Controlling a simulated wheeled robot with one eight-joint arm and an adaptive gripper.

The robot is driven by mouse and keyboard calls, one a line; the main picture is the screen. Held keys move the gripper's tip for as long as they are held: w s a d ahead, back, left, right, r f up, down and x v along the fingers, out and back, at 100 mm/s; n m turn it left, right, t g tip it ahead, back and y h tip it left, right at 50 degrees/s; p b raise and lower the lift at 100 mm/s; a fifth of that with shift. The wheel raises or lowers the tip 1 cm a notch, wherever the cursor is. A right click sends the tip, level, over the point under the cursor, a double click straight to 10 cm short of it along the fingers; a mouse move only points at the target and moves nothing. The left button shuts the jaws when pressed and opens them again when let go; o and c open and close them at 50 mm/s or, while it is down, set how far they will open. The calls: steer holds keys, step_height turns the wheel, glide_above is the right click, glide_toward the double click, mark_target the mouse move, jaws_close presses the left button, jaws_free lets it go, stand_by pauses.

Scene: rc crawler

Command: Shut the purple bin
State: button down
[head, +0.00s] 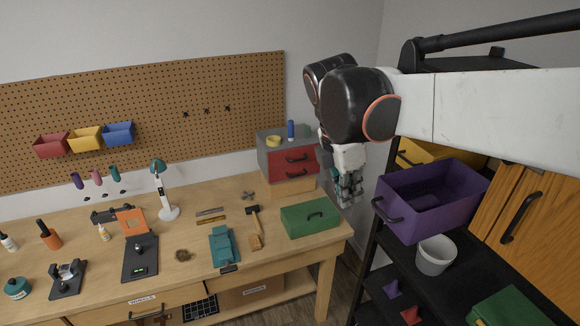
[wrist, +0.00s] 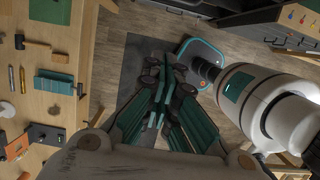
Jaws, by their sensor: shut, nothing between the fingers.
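The purple bin (head: 440,213) is an open-topped drawer-like box with a black handle on its front. It sticks out from the dark shelf unit at the right of the head view, and its inside shows. My gripper (head: 348,188) hangs in the air left of the bin, apart from it, between the shelf and the workbench. In the wrist view my gripper (wrist: 158,110) is shut with nothing between its fingers, pointing down above the floor. The bin is not visible in the wrist view.
A yellow bin (head: 425,152) sits behind the purple one, partly hidden by my arm. A white bucket (head: 435,256) stands below it. Wooden doors (head: 520,215) are at the right. The workbench (head: 190,285) holds a green box (head: 310,218) and tools.

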mark_target(435, 198)
steer(key=w+d+f+p, duration=0.1)
steer(key=w+d+f, duration=0.1)
steer(key=d+f, duration=0.3)
steer(key=shift+x, duration=1.05)
steer(key=shift+s+d, duration=0.1)
steer(key=shift+d, duration=0.05)
steer(key=w+d+b, duration=0.1)
steer(key=w+d, duration=0.1)
steer(key=d, duration=0.4)
steer(key=w+d+b, duration=0.1)
steer(key=w+d, duration=0.1)
steer(key=d, duration=0.5)
steer(key=w+d+b, duration=0.1)
steer(key=w+d, duration=0.1)
steer(key=d, duration=0.5)
steer(key=shift+w+d, duration=0.25)
steer(key=shift+w, duration=0.05)
steer(key=shift+a, duration=0.1)
